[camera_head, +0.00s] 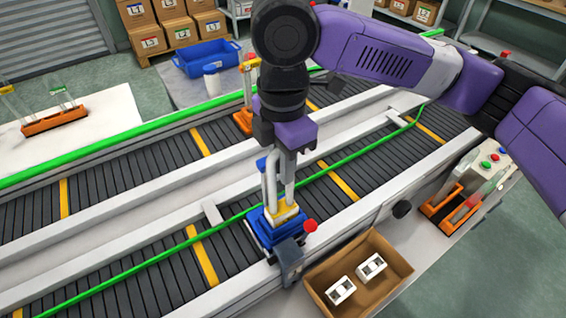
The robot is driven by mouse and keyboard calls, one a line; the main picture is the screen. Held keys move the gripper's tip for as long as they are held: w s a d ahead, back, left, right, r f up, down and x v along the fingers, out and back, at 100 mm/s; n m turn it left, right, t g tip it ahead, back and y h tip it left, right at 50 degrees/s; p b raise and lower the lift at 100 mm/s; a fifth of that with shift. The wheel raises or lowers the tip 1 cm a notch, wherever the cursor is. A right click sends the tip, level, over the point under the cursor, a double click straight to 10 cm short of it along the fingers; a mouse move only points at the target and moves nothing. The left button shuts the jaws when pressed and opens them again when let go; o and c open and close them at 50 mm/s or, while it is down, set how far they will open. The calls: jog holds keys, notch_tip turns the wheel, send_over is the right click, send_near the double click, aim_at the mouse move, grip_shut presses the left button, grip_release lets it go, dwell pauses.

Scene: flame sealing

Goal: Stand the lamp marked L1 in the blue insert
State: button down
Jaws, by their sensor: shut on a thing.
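My gripper (288,150) points down over the near conveyor. It is shut on the upper end of a pale, upright lamp (289,180) with long narrow sides. A yellow and white part (286,213) shows at the lamp's foot. The blue insert (264,234) sits directly below, at the conveyor's near edge. The lamp's foot appears to be at or just above the insert; I cannot tell whether it is seated. No L1 mark on the lamp is readable from here.
A red knob (310,226) and grey bracket (288,258) adjoin the insert. A cardboard box (398,262) with white pieces stands in front. Orange racks (54,120) hold glass tubes at left and right (432,212). A green rail (120,280) runs alongside the near conveyor.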

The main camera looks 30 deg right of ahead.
dwell(0.3)
jog(key=c, duration=1.3)
grip_release()
notch_tip(320, 180, up, 8)
jog(key=shift+f, duration=0.15)
notch_tip(320, 180, up, 9)
jog(key=p, duration=0.9)
dwell(0.3)
